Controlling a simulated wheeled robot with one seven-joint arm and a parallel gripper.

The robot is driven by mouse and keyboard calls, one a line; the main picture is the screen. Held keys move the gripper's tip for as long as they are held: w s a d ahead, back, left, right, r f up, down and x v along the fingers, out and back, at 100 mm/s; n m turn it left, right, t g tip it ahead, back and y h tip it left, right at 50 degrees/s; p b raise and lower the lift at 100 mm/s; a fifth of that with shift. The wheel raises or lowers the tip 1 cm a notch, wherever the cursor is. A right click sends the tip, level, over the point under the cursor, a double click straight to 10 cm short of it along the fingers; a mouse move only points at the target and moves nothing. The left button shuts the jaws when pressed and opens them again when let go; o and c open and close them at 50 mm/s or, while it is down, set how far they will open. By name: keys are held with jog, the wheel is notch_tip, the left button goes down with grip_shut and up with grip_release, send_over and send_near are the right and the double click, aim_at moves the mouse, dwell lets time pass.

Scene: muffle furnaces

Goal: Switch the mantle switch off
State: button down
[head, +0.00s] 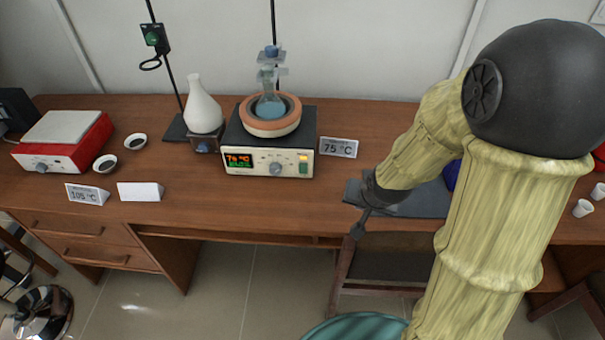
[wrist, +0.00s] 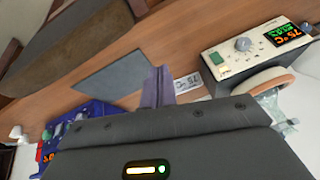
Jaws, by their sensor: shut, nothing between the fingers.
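The heating mantle (head: 236,130) stands mid-table, with a flask of blue liquid (head: 269,106) in its round top. Its cream front panel carries a lit display (head: 240,162), a grey knob (head: 276,168) and a green switch (head: 303,163) at the right end. In the wrist view, the switch (wrist: 217,59) and knob (wrist: 243,44) appear turned around. The rocker's exact tilt is too small to tell. My gripper (head: 357,232) is shut and empty near the table's front edge, right of and in front of the mantle. Its fingers (wrist: 158,85) also show in the wrist view, apart from the switch.
A "75 °C" sign (head: 338,148) stands right of the mantle. A white vase-shaped vessel (head: 203,108) and stand rod are to its left. A red hotplate (head: 62,145), small bowls and a "105 °C" sign (head: 87,194) are further left. The table front before the mantle is clear.

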aim_at(303, 169)
jog(key=w+a+f+m+t+y+b, duration=0.1)
jog(key=w+a+f+m+y+b, duration=0.1)
jog(key=w+a+f+m+b, duration=0.1)
jog(key=w+a+f+m+t+y+b, duration=0.2)
jog(key=w+a+f+m+b, duration=0.1)
jog(key=w+a+f, duration=0.2)
jog(key=w+a+f+m+t+y+b, duration=0.2)
jog(key=w+a+f+m+y, duration=0.1)
jog(key=a+f, duration=0.2)
jog(key=shift+w+f+b, duration=0.2)
jog(key=shift+f, duration=0.45)
jog(key=shift+w+f+b, duration=0.2)
jog(key=shift+f, duration=0.45)
jog(key=shift+w+a+m+t+y, duration=0.3)
jog(key=shift+a+m+t, duration=0.25)
jog(key=shift+m, duration=0.35)
jog(key=shift+r, duration=0.15)
jog(key=shift+w, duration=0.1)
jog(key=shift+w+r, duration=0.1)
jog(key=shift+w, duration=0.45)
jog(key=shift+w+d+r+p, duration=0.15)
jog(key=shift+w+p, duration=0.1)
jog(key=shift+w, duration=0.95)
jog(key=shift+w+r+p, duration=0.1)
jog(key=shift+w+p, duration=0.1)
jog(key=shift+w, duration=1.05)
jog(key=shift+w+d+r+p, duration=0.15)
jog(key=shift+w+p, duration=0.1)
jog(key=shift+w, duration=0.95)
jog(key=shift+w+a, duration=0.1)
